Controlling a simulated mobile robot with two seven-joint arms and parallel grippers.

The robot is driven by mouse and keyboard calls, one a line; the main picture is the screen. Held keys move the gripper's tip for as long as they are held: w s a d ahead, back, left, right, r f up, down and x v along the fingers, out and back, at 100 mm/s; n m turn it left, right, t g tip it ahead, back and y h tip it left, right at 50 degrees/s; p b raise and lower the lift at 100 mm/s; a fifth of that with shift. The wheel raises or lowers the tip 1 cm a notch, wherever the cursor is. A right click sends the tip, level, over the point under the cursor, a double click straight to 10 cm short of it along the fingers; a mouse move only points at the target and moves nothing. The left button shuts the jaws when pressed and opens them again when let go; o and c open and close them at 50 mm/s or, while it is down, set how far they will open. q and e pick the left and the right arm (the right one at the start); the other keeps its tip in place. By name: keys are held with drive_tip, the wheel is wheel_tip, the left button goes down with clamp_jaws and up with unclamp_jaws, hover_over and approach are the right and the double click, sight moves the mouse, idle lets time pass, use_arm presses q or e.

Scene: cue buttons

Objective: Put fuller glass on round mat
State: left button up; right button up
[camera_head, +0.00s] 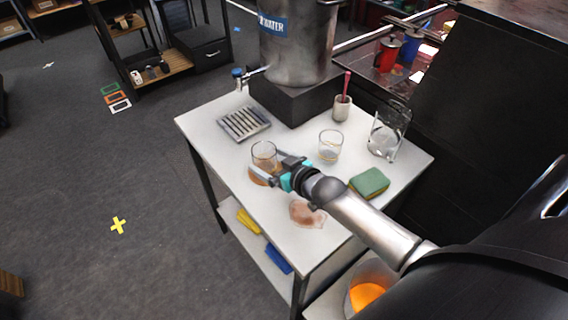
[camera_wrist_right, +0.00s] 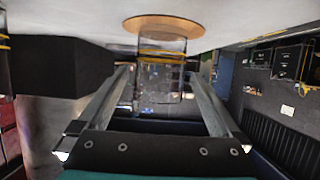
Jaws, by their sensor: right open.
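A clear glass (camera_head: 264,154) stands upright at the round brown mat (camera_head: 256,180), near the table's left edge. In the right wrist view, which is upside down, the glass (camera_wrist_right: 160,75) has its base at the mat (camera_wrist_right: 164,24). My right gripper (camera_head: 262,170) is open with its fingers on either side of this glass, and gaps seem to show beside it. A second clear glass (camera_head: 330,146) stands apart to the right, with a faint amber tint low down. Liquid levels are hard to compare. My left gripper is not in view.
A drip tray (camera_head: 243,123) and a metal water urn (camera_head: 298,45) are at the back. A cup with a red stick (camera_head: 341,108), a glass pitcher (camera_head: 387,140) and a green sponge (camera_head: 369,182) stand right. A pinkish-brown patch (camera_head: 307,213) lies in front.

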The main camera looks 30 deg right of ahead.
drive_tip(key=shift+p+v, duration=0.6)
drive_tip(key=shift+v, duration=2.5)
